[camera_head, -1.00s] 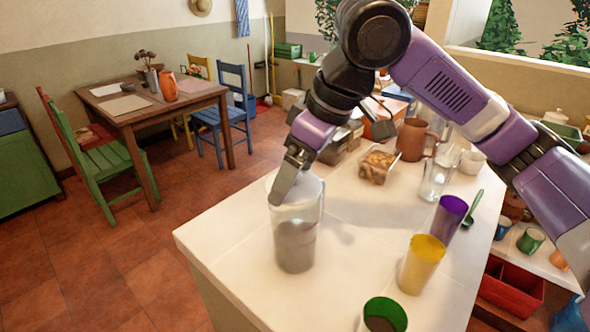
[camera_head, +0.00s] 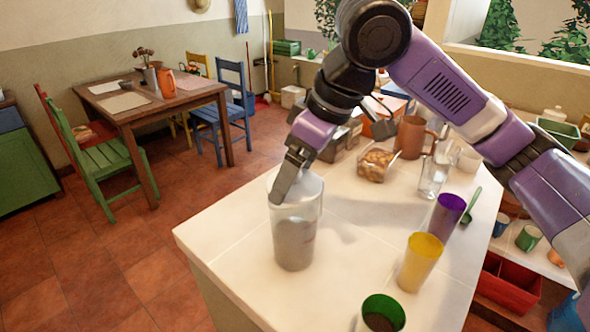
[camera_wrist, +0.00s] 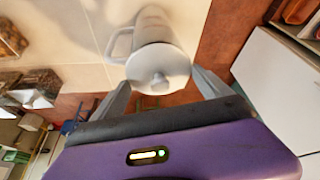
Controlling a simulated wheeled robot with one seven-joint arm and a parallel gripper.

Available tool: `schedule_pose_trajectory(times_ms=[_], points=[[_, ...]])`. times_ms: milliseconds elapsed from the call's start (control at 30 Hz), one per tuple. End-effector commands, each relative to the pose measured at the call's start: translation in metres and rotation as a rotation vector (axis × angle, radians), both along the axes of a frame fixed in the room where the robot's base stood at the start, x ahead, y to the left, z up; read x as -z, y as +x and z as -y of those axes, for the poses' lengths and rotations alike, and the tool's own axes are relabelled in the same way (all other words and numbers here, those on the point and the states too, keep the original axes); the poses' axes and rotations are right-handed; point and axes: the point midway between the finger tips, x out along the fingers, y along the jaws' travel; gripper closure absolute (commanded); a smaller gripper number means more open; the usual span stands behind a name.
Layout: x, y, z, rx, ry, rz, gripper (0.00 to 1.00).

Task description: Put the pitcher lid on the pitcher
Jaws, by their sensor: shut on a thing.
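The pitcher (camera_head: 295,240), clear and greyish with a handle, stands upright near the left edge of the white counter. It also shows in the wrist view (camera_wrist: 152,28). The pale round pitcher lid (camera_wrist: 158,64), with a small knob, lies over the pitcher's mouth in the wrist view. In the head view the lid (camera_head: 308,186) is hard to tell from the rim. My gripper (camera_head: 280,196) is at the pitcher's top, shut on the lid, with one finger on either side of it (camera_wrist: 161,78). Whether the lid is fully seated cannot be told.
A yellow cup (camera_head: 420,264), a purple cup (camera_head: 447,216) and a green cup (camera_head: 383,314) stand to the right. A glass jug (camera_head: 434,178), a brown pitcher (camera_head: 411,137) and a food container (camera_head: 376,165) are farther back. The counter just around the pitcher is clear.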

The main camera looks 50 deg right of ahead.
Motion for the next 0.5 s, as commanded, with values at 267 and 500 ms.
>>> schedule_pose_trajectory(times_ms=[267, 500], points=[[0.0005, 0.0001, -0.0001, 0.0, 0.001, 0.0, 0.57], [0.0043, 0.0, -0.0004, -0.001, 0.002, 0.0, 0.57]])
